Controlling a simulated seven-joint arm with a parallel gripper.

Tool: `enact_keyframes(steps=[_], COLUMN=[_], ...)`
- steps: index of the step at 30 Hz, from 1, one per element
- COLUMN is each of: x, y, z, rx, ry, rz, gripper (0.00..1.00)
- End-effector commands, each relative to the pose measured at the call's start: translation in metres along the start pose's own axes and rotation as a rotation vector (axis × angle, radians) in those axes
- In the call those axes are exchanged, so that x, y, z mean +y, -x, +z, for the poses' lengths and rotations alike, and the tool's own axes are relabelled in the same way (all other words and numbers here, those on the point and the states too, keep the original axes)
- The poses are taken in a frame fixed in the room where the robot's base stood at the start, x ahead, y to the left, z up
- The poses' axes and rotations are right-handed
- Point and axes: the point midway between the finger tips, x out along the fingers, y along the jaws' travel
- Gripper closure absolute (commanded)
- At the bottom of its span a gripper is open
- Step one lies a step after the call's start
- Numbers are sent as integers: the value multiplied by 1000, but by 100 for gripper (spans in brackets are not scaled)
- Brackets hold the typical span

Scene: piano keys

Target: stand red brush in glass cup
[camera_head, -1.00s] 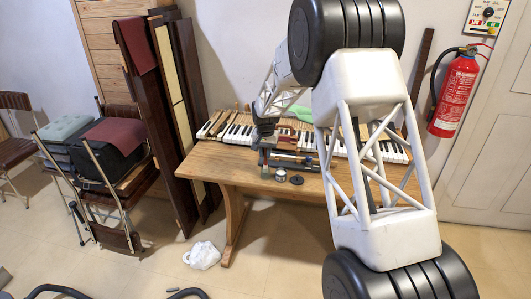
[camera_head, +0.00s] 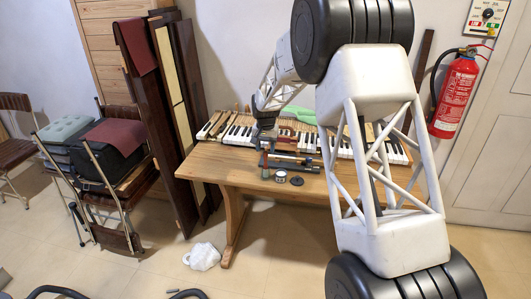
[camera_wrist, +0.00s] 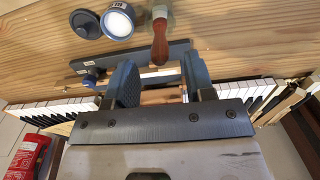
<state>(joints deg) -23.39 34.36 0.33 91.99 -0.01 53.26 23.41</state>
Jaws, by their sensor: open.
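In the head view my gripper (camera_head: 264,139) is over the piano keys, behind the brush. A small round jar with a pale inside (camera_wrist: 118,20) stands beside the brush; I cannot tell if it is the glass cup.
A dark round lid (camera_wrist: 84,23) lies beside the jar. A long grey bar (camera_wrist: 150,62) lies between brush and keys. Piano keys (camera_head: 238,134) run along the table (camera_head: 215,165). A green object (camera_head: 301,114) lies behind. The table's front left is clear.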

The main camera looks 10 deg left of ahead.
Motion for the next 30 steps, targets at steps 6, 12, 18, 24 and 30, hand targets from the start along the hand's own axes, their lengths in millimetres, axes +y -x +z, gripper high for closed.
enact_keyframes(steps=[6, 12, 18, 24, 30], x=[0, 0, 0, 0, 0], y=[29, 44, 47, 47, 47], z=[0, 0, 0, 0, 0], rx=[1, -1, -1, -1, -1], ry=[0, 0, 0, 0, 0], rz=[0, 0, 0, 0, 0], gripper=[51, 51, 51, 51, 51])
